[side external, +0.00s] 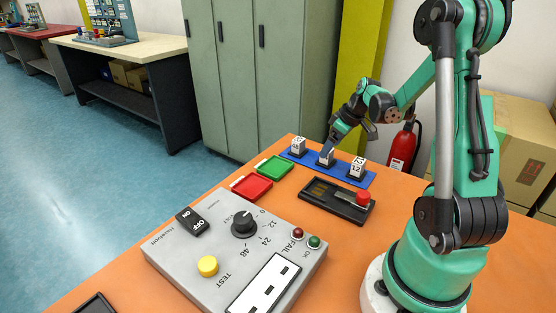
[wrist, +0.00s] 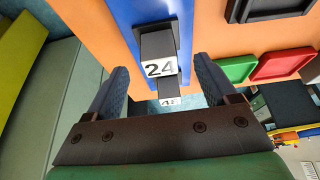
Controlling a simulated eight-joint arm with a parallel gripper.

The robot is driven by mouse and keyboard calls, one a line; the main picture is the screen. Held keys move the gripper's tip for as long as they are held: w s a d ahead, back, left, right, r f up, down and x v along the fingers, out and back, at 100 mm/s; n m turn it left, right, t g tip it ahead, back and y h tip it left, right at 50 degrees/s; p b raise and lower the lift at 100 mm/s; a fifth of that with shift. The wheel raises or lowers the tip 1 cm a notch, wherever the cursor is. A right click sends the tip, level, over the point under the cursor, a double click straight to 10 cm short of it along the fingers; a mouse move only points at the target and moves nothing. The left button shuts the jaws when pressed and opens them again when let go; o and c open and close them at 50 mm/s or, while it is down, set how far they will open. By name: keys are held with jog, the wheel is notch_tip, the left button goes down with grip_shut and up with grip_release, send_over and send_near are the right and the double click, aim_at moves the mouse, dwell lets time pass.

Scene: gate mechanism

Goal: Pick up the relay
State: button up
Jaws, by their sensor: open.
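Three relays with white numbered faces and dark bases stand in a row on a blue strip (side external: 341,172). They are the 48 relay (side external: 298,144), the middle relay (side external: 326,158) and the 12 relay (side external: 357,167). My gripper (side external: 335,138) is open at the middle relay. In the wrist view, the relay marked 24 (wrist: 160,68) sits between the two spread fingers of my gripper (wrist: 160,74), with a gap visible on each side. The relay marked 48 (wrist: 168,101) shows beyond it, partly hidden by my gripper body.
A green tray (side external: 274,166) and a red tray (side external: 251,186) lie left of the strip. A black fixture with a red knob (side external: 363,197) lies in front. A grey tester box (side external: 235,250) fills the front of the orange table.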

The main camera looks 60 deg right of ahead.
jog(key=shift+x, duration=1.4)
grip_shut()
